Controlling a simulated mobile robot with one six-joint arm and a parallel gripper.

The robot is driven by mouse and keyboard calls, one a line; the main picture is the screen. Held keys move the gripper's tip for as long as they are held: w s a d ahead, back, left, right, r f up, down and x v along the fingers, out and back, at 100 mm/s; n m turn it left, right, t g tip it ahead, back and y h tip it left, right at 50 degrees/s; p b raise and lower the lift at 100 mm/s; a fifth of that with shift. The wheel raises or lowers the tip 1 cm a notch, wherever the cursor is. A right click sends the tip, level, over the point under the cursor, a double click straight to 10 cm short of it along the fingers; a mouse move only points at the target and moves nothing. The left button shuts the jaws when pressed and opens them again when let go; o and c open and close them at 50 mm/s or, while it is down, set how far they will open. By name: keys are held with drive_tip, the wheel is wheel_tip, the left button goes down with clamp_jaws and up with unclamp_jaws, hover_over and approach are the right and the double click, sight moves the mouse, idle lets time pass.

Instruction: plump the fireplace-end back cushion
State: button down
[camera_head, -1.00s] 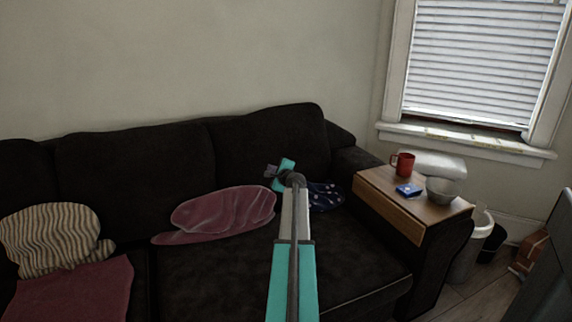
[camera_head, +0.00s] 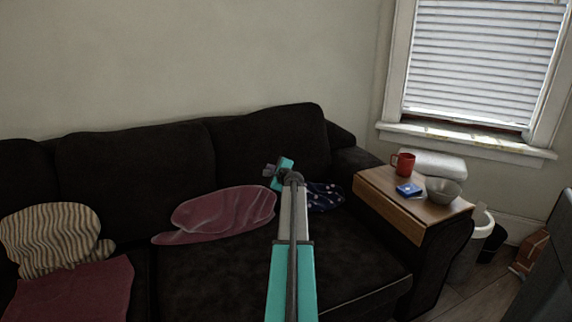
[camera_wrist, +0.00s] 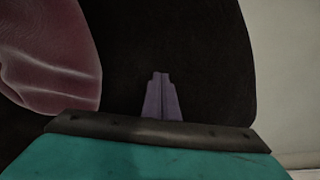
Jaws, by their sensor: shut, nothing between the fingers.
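The dark brown right-hand back cushion (camera_head: 285,125) of the sofa stands upright, its top edge slightly rounded. No fireplace is clearly in view. My gripper (camera_head: 269,171) is in front of the lower left part of this cushion. In the wrist view, my gripper (camera_wrist: 161,97) has its two fingers pressed together with nothing between them. The dark cushion (camera_wrist: 190,40) fills the space beyond the fingertips. I cannot tell whether they touch it. My arm hides part of the seat.
A pink cushion (camera_head: 222,213) lies left of my arm; a dark-blue spotted cloth (camera_head: 325,196) lies right. A wooden armrest tray (camera_head: 372,187) holds a red mug (camera_head: 403,163), a blue item (camera_head: 409,189) and a bowl (camera_head: 443,191). A striped cushion (camera_head: 50,238) sits far left.

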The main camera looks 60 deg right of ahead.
drive_tip(key=shift+w+d, duration=0.2)
drive_tip(key=shift+w, duration=0.05)
drive_tip(key=s+d+b, duration=0.1)
drive_tip(key=s+d, duration=0.5)
drive_tip(key=s, duration=0.1)
drive_tip(key=shift+r, duration=0.2)
idle(0.9)
idle(0.4)
drive_tip(key=shift+x, duration=1.05)
drive_tip(key=shift+s+d+r+b, duration=0.1)
drive_tip(key=shift+s+d+b, duration=0.05)
drive_tip(key=shift+s+d, duration=0.95)
drive_tip(key=shift+s+d+r+b, duration=0.1)
drive_tip(key=shift+s+d+b, duration=0.1)
drive_tip(key=shift+s+d, duration=0.9)
drive_tip(key=shift+s+d+r+b, duration=0.15)
drive_tip(key=shift+s+d, duration=0.65)
drive_tip(key=shift+s, duration=0.55)
